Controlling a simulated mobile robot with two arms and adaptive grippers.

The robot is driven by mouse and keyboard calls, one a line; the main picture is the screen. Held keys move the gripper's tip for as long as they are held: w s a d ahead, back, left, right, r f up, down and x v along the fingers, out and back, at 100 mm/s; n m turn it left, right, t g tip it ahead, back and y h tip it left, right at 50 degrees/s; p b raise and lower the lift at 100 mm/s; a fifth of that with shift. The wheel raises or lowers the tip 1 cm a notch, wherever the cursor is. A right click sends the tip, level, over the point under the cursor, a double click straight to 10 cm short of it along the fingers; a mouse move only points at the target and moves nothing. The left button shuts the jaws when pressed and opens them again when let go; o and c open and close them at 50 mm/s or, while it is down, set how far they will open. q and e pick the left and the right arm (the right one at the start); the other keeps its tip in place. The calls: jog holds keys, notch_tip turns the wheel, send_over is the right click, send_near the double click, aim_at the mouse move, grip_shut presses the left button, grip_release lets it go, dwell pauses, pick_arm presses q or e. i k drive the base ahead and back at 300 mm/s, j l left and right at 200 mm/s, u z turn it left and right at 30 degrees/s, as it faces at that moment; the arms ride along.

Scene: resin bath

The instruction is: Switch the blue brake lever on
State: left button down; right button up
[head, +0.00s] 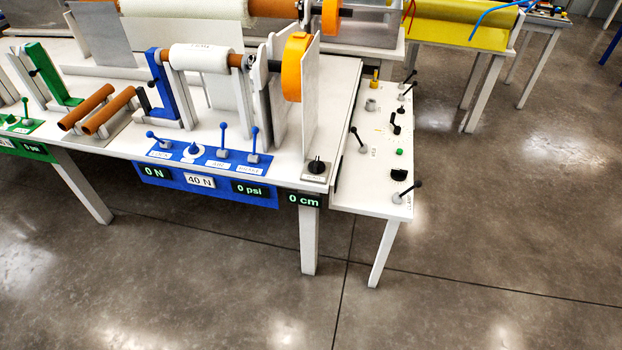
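The blue control panel (176,153) lies on the near edge of the white table. The blue brake lever (255,144) is the rightmost lever on it, above a small label that seems to read BRAKE. It stands nearly upright on a grey base, its ball end up. A second blue lever (223,139), by a label that seems to read AIR, stands upright to its left. A third blue lever (157,138) at the panel's left end leans left. A round knob (194,149) sits between these two. Neither of my grippers is in view.
The panel's front displays read 0 N, 40 N, 0 psi; a separate display (304,200) reads 0 cm. A black knob (317,165) and an upright grey plate (310,95) stand right of the lever. A white side table (370,185) adjoins. The floor in front is clear.

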aim_at(255, 130)
jog(key=i+j+z, duration=0.1)
jog(key=i+j, duration=0.3)
jog(key=j, duration=0.2)
jog(key=i+j+z, duration=0.15)
jog(key=j, duration=0.2)
jog(key=i+j+z, duration=0.1)
jog(key=i+j, duration=0.3)
jog(key=j, duration=0.3)
jog(key=i+j+z, duration=0.15)
jog(key=j, duration=0.15)
